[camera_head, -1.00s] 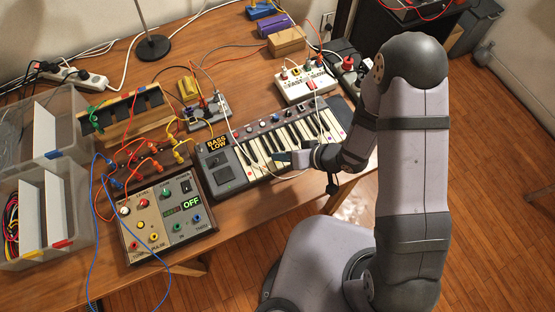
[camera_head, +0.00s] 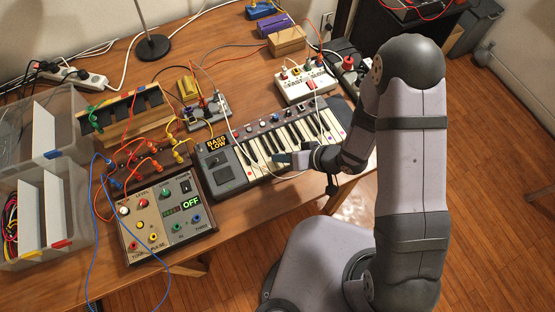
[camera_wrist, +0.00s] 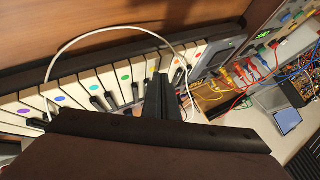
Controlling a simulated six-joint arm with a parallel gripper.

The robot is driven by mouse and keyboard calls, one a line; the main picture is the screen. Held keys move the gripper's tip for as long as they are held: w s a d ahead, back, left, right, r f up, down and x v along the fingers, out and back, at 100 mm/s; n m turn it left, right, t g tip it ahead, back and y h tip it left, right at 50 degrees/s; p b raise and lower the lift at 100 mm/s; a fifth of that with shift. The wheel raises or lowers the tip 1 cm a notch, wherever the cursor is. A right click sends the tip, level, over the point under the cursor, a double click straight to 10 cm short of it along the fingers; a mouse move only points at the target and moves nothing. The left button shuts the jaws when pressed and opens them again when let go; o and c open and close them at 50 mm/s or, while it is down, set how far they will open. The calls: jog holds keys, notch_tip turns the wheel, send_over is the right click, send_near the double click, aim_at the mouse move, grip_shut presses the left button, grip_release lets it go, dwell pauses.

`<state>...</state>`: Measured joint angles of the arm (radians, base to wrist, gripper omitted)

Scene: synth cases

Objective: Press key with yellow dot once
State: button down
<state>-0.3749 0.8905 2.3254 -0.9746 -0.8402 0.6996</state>
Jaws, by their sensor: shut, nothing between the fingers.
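The keyboard synth (camera_head: 215,171) lies on the table, with coloured dots on its white keys. In the wrist view, purple, blue, light blue and green dots run from the left. The key with the yellow dot (camera_wrist: 155,67) seems to lie just past my fingertips, partly hidden. In the head view my gripper (camera_head: 279,158) is over the front of the keys, left of the keyboard's middle. I cannot tell whether its tips touch a key.
The keyboard's display reads BASS LOW. A control box (camera_head: 146,247) showing OFF stands at the left front. A white cable (camera_wrist: 150,30) loops over the keys. A white patch box (camera_head: 305,85) stands behind the keyboard, and clear bins (camera_head: 87,205) stand at the far left.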

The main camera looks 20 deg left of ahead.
jog(key=shift+s+d+f+b, duration=0.1)
jog(key=shift+f+b, duration=0.35)
jog(key=shift+f, duration=0.25)
dwell(1.0)
jog(key=shift+r, duration=0.1)
jog(key=shift+r+p, duration=0.9)
jog(key=shift+p, duration=0.15)
notch_tip(320, 180, up, 5)
jog(key=p, duration=0.5)
dwell(0.6)
